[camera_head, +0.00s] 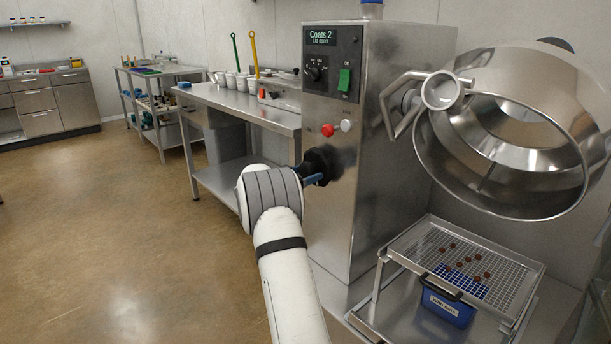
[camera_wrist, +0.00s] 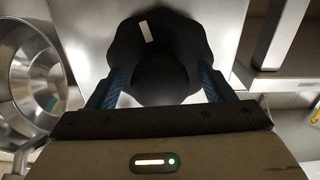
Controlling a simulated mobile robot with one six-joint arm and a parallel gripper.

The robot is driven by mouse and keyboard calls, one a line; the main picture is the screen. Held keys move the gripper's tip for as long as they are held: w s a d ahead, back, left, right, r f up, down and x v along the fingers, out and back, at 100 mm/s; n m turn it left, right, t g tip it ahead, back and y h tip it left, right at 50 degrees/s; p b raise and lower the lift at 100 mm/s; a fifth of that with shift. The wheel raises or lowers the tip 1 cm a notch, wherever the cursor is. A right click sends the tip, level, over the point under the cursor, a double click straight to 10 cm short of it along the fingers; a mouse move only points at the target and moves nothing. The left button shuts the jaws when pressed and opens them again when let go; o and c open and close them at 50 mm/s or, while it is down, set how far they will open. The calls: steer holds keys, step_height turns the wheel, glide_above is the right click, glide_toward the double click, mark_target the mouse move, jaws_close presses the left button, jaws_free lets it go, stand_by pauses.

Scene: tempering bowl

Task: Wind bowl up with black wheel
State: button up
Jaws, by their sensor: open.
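The steel bowl (camera_head: 437,160) hangs tilted on the right of the machine, its open mouth facing forward and down. The black wheel (camera_head: 319,163) is a lobed knob on the machine's narrow side, below the red button. In the wrist view the black wheel (camera_wrist: 163,62) fills the upper middle, with a white mark on its upper left. My gripper (camera_wrist: 163,82) is open, with one blue finger on each side of the wheel. I cannot tell whether the fingers touch it. In the head view my gripper (camera_head: 312,176) is mostly hidden behind my wrist.
The machine cabinet (camera_head: 375,100) carries a panel reading "Coats 2", a green switch (camera_head: 344,80) and a red button (camera_head: 327,130). A mesh rack (camera_head: 410,241) with brown pieces and a blue bin (camera_head: 447,308) stand below the bowl. A steel table (camera_head: 245,106) stands left; the floor at left is clear.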

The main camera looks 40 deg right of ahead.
steer(key=shift+c, duration=0.3)
steer(key=c, duration=0.9)
